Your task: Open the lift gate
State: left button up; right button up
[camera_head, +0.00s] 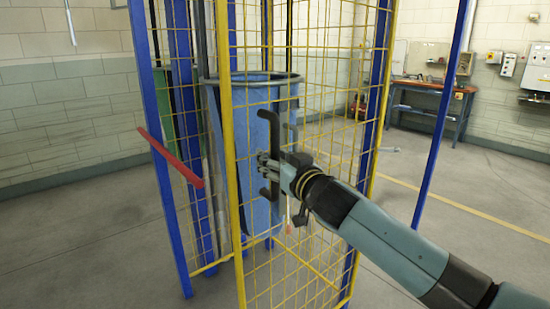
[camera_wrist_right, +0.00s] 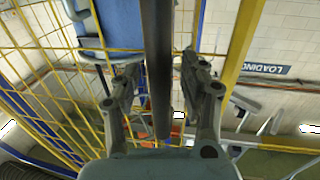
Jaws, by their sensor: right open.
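The lift gate (camera_head: 232,200) is a yellow wire-mesh panel in a yellow frame, standing between blue posts in the head view. A dark upright handle (camera_head: 274,132) is on its face. My right gripper (camera_head: 268,166) is at the middle of this handle, coming in from the right. In the right wrist view, the dark handle bar (camera_wrist_right: 158,60) runs between the two fingers of my right gripper (camera_wrist_right: 160,85). The fingers stand apart with visible gaps on both sides of the bar. My left gripper is not in view.
A blue sling bag (camera_head: 240,76) with a round rim hangs behind the mesh. A red bar (camera_head: 170,158) sticks out at the left of the cage. A workbench (camera_head: 432,88) stands at the far right wall. The grey floor (camera_head: 80,240) at left is clear.

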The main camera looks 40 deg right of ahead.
grip_shut()
jog(key=shift+w+f, duration=0.15)
jog(key=shift+f, duration=0.05)
dwell(0.5)
